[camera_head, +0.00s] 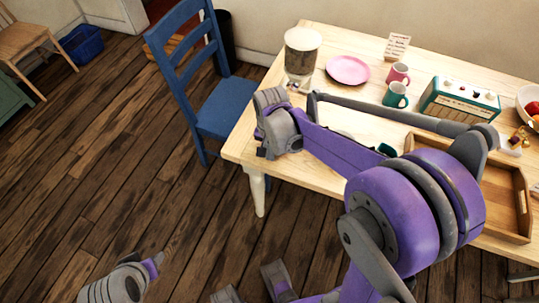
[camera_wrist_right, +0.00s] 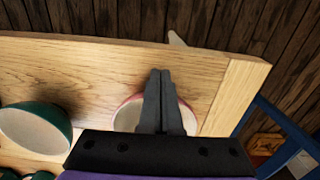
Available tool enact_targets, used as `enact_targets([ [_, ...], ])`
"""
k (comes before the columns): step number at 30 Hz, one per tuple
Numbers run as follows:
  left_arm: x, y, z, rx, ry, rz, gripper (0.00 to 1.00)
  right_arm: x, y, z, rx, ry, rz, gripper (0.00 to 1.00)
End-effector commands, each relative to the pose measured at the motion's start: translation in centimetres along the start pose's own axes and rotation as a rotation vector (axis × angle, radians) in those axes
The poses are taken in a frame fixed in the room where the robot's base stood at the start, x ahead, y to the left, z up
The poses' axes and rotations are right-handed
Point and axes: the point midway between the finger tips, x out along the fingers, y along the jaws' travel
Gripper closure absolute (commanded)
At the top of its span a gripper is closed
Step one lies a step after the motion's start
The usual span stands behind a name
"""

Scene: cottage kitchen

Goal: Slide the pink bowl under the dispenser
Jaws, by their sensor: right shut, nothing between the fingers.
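My right gripper (camera_head: 270,125) is over the table's left end, in front of the dispenser. In the right wrist view its fingers (camera_wrist_right: 160,74) are shut together and empty. The pink bowl (camera_wrist_right: 125,117) sits behind the fingers there, partly covered by them. I cannot tell whether they touch it. In the head view the bowl is hidden by my right arm. A grey and purple part of my left arm shows at the bottom left; its fingers cannot be made out.
A green bowl (camera_wrist_right: 35,128) stands left of the pink bowl in the wrist view. A pink plate (camera_head: 348,70), a pink mug (camera_head: 398,73), a green mug (camera_head: 395,95), a radio (camera_head: 460,102) and a wooden tray (camera_head: 515,205) are on the table. A blue chair (camera_head: 222,105) stands at its left end.

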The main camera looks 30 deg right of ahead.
Motion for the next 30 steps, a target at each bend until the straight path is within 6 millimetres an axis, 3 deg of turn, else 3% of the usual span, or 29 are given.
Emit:
enact_targets([
  [9, 0.3, 0.0, 0.2, 0.0, -0.001, 0.0, 0.5, 0.1, 0.0, -8.0, 0.005, 0.001, 0.001, 1.0],
  [12, 0.3, 0.0, 0.2, 0.0, -0.001, 0.0, 0.5, 0.0, 0.0, -9.8, 0.003, 0.0, 0.0, 1.0],
  [17, 0.3, 0.0, 0.2, 0.0, -0.001, 0.0, 0.5, 0.0, 0.1, -10.8, 0.001, 0.0, 0.0, 1.0],
  [30, 0.3, 0.0, 0.2, 0.0, -0.001, 0.0, 0.5, 0.0, 0.0, -10.6, 0.0, 0.0, 0.0, 1.0],
])
